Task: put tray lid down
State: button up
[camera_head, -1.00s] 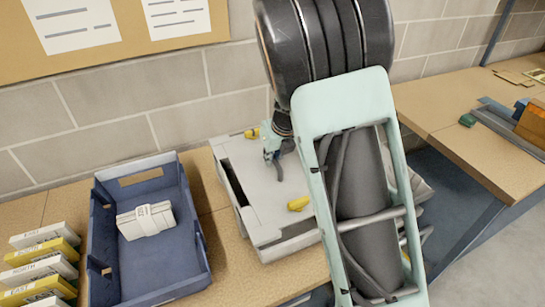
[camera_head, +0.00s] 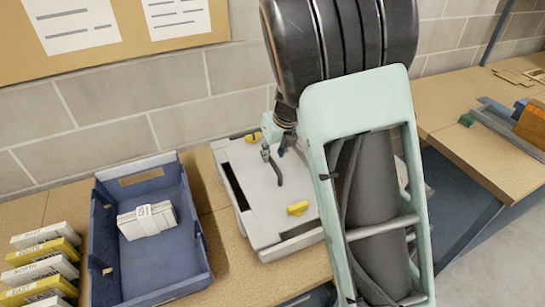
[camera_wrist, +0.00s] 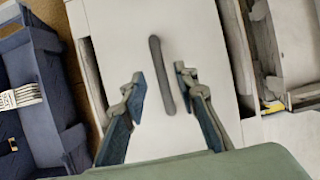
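The pale grey tray lid (camera_head: 255,195) lies flat over a pale box-like tray (camera_head: 285,243) on the bench. A dark slot shows along the lid's left side; I cannot tell how closely the lid is seated. Its dark grey bar handle (camera_wrist: 161,75) stands out in the wrist view, and its curved end shows in the head view (camera_head: 276,170). My gripper (camera_wrist: 162,92) is open, with one finger on each side of the handle and gaps between. In the head view my gripper (camera_head: 276,147) is just above the lid. My arm hides the lid's right part.
A blue bin (camera_head: 152,230) holding a white banded bundle (camera_head: 147,220) stands left of the tray. Several labelled white and yellow boxes (camera_head: 42,265) lie at far left. Yellow latches (camera_head: 297,208) sit on the tray. A block wall is close behind. A second bench (camera_head: 480,160) is at right.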

jog(key=p+v, duration=0.1)
jog(key=v, duration=0.8)
jog(key=shift+s+r, duration=0.2)
